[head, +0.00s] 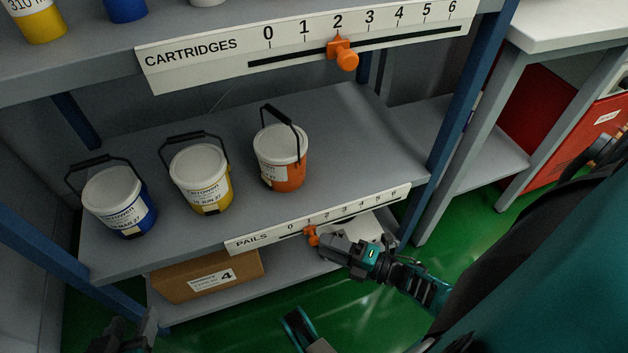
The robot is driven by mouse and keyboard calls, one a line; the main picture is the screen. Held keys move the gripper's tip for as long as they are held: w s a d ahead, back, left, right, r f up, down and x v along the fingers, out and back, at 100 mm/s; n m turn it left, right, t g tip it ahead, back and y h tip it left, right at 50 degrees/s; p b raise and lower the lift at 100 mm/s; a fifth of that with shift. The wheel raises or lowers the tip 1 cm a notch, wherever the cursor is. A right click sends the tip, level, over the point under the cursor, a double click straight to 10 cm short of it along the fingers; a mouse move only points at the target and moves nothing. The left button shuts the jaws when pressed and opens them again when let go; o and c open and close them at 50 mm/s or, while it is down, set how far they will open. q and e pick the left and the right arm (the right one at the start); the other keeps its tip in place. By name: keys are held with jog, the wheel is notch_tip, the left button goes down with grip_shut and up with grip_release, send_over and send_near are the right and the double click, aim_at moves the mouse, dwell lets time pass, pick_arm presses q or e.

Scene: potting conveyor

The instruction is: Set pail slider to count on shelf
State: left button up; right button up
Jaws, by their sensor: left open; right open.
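The pail slider (311,235) is an orange knob on the white PAILS scale (262,239) along the shelf's front edge. Its pointer is at about the 1 mark. Three lidded pails stand upright on that shelf: a blue one (122,207), a yellow one (203,183) and an orange one (281,160). My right gripper (324,242) is open, with its fingertips right beside the knob; whether they touch it I cannot tell. My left gripper (142,330) is open at the bottom left edge, partly cut off, below the shelves and away from the pails.
The upper shelf carries a CARTRIDGES scale (190,61) with its own orange knob (345,56) near 2. A cardboard box (208,279) sits on the bottom shelf. Blue posts (468,105) frame the rack. A grey table (560,25) stands at right. Green floor shows below.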

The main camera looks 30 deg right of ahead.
aim_at(314, 241)
jog(key=shift+x, duration=2.15)
jog(key=shift+c, duration=0.2)
grip_shut()
